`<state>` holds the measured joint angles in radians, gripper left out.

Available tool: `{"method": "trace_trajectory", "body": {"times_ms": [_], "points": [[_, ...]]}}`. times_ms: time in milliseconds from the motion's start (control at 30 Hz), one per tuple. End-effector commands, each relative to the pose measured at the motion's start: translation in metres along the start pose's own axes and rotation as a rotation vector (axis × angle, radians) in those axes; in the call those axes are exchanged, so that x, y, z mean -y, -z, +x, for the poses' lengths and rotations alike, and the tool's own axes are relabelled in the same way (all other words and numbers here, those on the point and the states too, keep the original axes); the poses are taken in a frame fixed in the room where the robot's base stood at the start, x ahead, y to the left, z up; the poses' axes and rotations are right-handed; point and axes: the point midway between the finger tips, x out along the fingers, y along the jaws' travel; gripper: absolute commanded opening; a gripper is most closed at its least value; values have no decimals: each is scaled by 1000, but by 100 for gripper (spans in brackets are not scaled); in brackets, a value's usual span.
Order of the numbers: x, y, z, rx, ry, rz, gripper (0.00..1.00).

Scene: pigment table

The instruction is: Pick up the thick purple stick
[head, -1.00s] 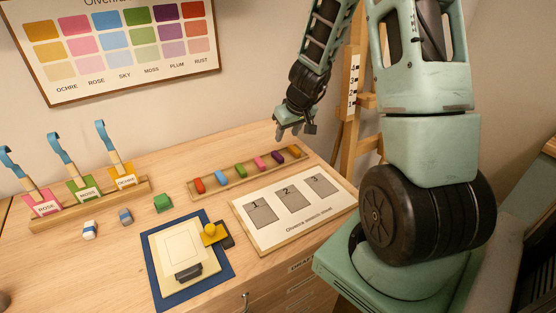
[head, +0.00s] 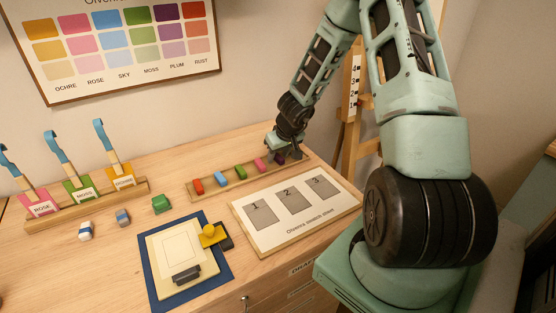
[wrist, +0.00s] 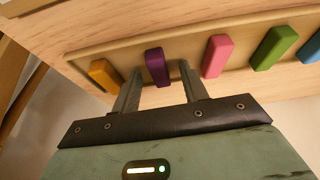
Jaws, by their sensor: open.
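The purple stick (wrist: 157,66) sits in the wooden tray, between a yellow-orange stick and a pink stick in the wrist view. In the head view only a dark bit of the purple stick (head: 279,159) shows below my gripper (head: 287,152). My gripper (wrist: 158,80) is open and low over the tray's right end. In the wrist view its fingers reach to either side of the purple stick, with gaps visible. I cannot tell how deep the tips are.
The wooden tray (head: 215,189) also holds red, blue, green and pink (head: 260,165) sticks. The yellow-orange stick (wrist: 104,73) is close beside one finger. A swatch sheet (head: 271,229) lies in front of the tray. A wooden easel (head: 348,140) stands behind at the right.

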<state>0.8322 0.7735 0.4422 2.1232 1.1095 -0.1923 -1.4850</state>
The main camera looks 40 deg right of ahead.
Motion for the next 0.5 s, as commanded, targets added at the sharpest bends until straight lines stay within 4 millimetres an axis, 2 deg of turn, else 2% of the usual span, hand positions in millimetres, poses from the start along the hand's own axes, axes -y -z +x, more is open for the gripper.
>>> {"method": "trace_trajectory", "body": {"times_ms": [133,200,300,500], "points": [[0,0,0,0,0,0,44],[0,0,0,0,0,0,24],[0,0,0,0,0,0,0],[0,0,0,0,0,0,0]]}}
